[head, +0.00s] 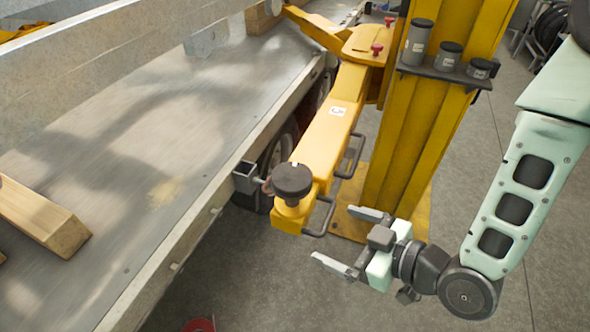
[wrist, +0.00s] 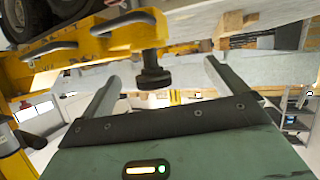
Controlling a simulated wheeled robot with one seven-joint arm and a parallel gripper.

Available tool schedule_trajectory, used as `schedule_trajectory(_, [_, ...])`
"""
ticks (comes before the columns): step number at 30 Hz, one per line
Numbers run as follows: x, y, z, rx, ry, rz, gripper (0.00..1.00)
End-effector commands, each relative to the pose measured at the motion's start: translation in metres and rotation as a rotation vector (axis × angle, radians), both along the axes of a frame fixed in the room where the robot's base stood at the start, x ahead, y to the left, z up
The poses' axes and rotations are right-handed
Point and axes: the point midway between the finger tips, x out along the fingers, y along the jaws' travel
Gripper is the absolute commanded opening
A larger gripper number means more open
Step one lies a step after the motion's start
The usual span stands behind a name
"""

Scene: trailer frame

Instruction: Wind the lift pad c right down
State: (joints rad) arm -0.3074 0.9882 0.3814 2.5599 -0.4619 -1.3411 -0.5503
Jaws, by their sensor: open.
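The lift pad c (head: 292,180) is a dark round pad on a threaded stem at the near end of a yellow lift arm (head: 325,140) with a small "C" label. It sits below the trailer's edge and is not touching its underside. My gripper (head: 336,234) is open and empty, to the lower right of the pad and apart from it. In the wrist view the pad (wrist: 152,76) appears beyond and between my two open fingers (wrist: 162,72), with the picture seeming upside down. How far the stem is wound out is hard to tell.
The trailer bed (head: 120,170) fills the left, with a wooden block (head: 45,215) on it. A yellow post (head: 425,120) with a shelf of dark cylinders (head: 449,55) stands behind the arm. Black handles (head: 350,156) stick out from the arm's right side.

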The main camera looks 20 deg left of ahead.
Motion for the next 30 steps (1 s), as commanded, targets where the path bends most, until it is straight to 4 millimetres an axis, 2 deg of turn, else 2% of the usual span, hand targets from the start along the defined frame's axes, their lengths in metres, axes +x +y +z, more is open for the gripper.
schedule_trajectory(6, [-0.011, -0.009, 0.017, 0.255, -0.069, -0.102, 0.98])
schedule_trajectory(10, [-0.012, -0.018, 0.024, 0.335, -0.096, -0.160, 0.98])
schedule_trajectory(17, [-0.011, -0.020, 0.024, 0.363, -0.110, -0.180, 0.98])
schedule_trajectory(25, [-0.004, -0.007, 0.018, 0.349, -0.110, -0.170, 0.98])
schedule_trajectory(30, [0.002, 0.003, 0.024, 0.365, -0.115, -0.176, 0.98])
